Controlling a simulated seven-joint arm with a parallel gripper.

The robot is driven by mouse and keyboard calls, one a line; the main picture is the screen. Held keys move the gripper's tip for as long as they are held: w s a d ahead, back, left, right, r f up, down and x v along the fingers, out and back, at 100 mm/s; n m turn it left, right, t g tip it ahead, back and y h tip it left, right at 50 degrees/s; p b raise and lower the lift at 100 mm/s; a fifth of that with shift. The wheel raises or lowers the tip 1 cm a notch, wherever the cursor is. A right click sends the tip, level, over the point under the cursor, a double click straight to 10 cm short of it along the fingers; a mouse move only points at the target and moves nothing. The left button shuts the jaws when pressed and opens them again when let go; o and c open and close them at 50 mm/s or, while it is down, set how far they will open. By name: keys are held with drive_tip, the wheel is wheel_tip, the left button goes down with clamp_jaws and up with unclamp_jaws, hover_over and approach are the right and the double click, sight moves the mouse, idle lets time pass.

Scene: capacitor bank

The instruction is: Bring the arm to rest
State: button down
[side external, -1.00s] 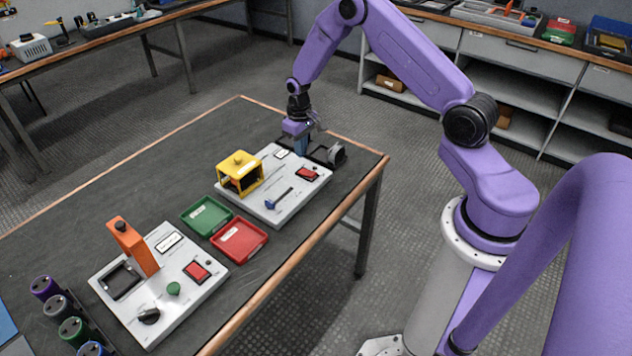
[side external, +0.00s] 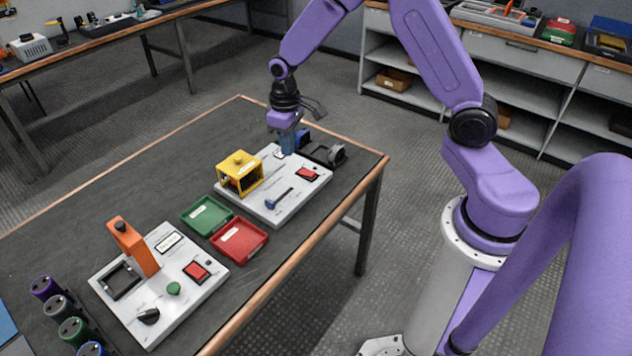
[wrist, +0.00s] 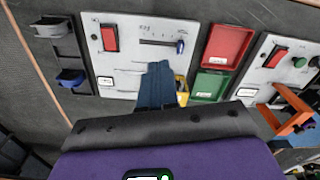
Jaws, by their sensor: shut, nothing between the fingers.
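My gripper (side external: 288,143) is shut and empty above the far edge of the far white panel (side external: 270,205). In the wrist view its blue fingers (wrist: 156,88) are together, with the panel (wrist: 135,48) beyond them. The panel carries a yellow frame (side external: 240,173), a red switch (side external: 307,174) and a blue-handled slider (side external: 279,199). The gripper appears apart from the panel, but the exact gap cannot be told. The fingers hide part of the yellow frame in the wrist view.
A dark rack (side external: 325,153) stands beside the panel, with a blue part and a grey part. Green (side external: 207,215) and red (side external: 239,240) trays lie between the two panels. The near panel (side external: 160,285) has an upright orange piece (side external: 133,245). Several cylinders stand at the near left.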

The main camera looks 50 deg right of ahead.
drive_tip(key=s+a+r+n, duration=0.2)
drive_tip(key=s+a+r, duration=0.15)
drive_tip(key=s, duration=0.35)
drive_tip(key=s+a+r+n, duration=0.2)
drive_tip(key=s+r, duration=0.2)
drive_tip(key=s, duration=0.2)
drive_tip(key=s+a+r+n, duration=0.2)
drive_tip(key=s+a+r, duration=0.1)
drive_tip(key=s, duration=0.4)
drive_tip(key=s+d+r+n, duration=0.1)
drive_tip(key=s+d+n, duration=0.2)
drive_tip(key=s, duration=0.7)
drive_tip(key=shift+s+r, duration=0.15)
drive_tip(key=shift+r, duration=0.2)
